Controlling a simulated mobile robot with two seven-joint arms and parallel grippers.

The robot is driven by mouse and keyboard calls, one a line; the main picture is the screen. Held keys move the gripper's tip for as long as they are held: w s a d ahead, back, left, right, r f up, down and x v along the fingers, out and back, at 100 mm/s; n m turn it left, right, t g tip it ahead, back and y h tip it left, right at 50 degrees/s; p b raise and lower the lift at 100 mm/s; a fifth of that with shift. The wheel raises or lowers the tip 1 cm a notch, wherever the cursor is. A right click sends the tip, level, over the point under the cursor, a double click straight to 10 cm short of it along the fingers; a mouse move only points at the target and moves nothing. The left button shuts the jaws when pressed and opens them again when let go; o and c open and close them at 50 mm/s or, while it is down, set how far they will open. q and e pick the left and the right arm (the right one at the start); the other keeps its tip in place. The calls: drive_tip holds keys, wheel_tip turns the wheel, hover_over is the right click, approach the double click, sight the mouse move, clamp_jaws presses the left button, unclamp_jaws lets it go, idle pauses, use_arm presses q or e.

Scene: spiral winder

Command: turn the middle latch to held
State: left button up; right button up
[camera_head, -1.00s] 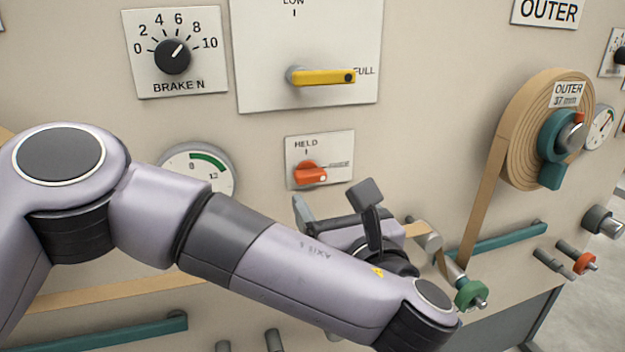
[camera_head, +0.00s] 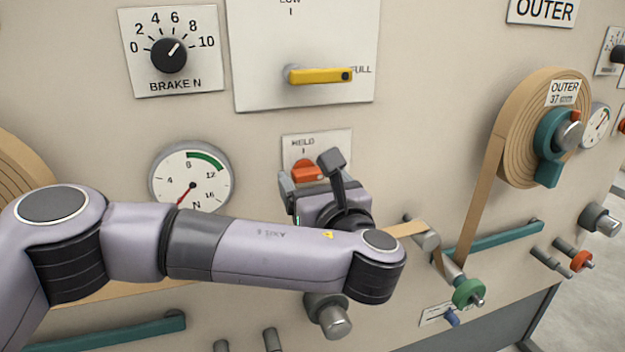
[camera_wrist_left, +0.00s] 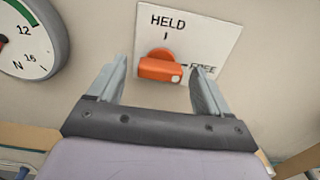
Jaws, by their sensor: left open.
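The middle latch (camera_head: 306,172) is an orange knob on a white plate (camera_head: 330,143) marked HELD at the top. In the left wrist view the orange latch (camera_wrist_left: 160,68) lies roughly sideways, its light dot at the right end by the word FREE. My left gripper (camera_wrist_left: 157,80) is open, with one finger on each side of the latch. In the head view my left gripper (camera_head: 308,190) hides the lower right of the plate. My right gripper is not in view.
A yellow lever (camera_head: 320,76) on a large plate is above the latch. A round gauge (camera_head: 190,177) is at its left and a brake dial (camera_head: 169,55) at upper left. Rollers with a green knob (camera_head: 468,293) and a tape roll (camera_head: 545,125) are at the right.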

use_arm(q)
drive_tip(key=c, duration=1.1)
drive_tip(key=shift+o, duration=0.3)
